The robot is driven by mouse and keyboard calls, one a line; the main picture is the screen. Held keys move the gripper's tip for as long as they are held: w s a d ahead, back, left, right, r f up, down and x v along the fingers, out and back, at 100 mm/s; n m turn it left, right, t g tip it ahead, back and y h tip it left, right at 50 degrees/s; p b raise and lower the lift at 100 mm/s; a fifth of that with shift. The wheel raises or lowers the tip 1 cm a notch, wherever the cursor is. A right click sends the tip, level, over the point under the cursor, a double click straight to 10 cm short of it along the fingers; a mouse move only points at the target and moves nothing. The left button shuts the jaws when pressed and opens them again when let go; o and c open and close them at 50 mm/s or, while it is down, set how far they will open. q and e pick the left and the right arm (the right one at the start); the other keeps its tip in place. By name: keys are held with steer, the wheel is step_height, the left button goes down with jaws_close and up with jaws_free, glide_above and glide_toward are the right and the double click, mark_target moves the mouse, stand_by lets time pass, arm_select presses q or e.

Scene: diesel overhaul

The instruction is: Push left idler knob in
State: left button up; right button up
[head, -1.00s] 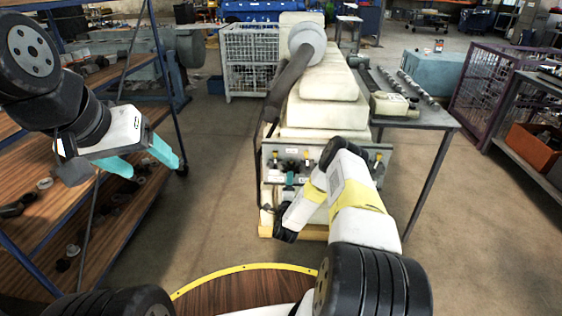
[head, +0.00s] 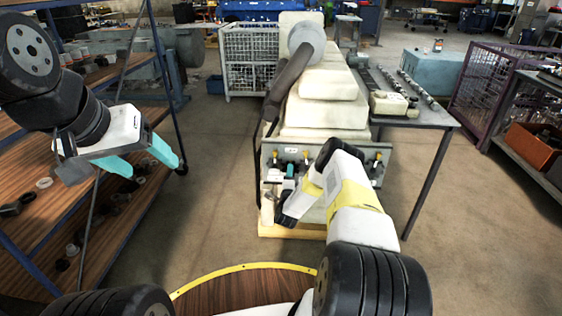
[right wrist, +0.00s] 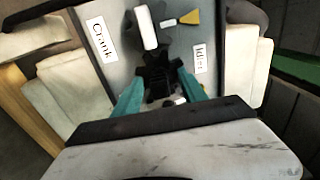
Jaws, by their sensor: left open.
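The panel (head: 345,158) is on the front of the cream engine block in the head view. In the right wrist view, it carries labels reading "Crank" (right wrist: 103,38) and "Idler" (right wrist: 198,60). A yellow knob (right wrist: 189,17) sits above the Idler label. A white cylinder (right wrist: 146,27) stands between the labels. My right gripper (right wrist: 159,76) faces the panel, with its teal fingers apart on either side of a dark toothed part. I cannot tell whether they touch it. I cannot make out which part is the left idler knob. My left gripper (head: 140,159) is open and empty, far from the panel.
A wooden shelf rack (head: 60,215) with several small parts stands at the left, near my left gripper. A grey table (head: 425,112) stands right of the engine, and a wire cage (head: 250,60) behind it. The floor between rack and engine is clear.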

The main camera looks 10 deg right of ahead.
jaws_close()
steer(key=shift+x, duration=1.05)
steer(key=o, duration=0.6)
jaws_free()
steer(key=shift+c, duration=0.2)
steer(key=v, duration=0.7)
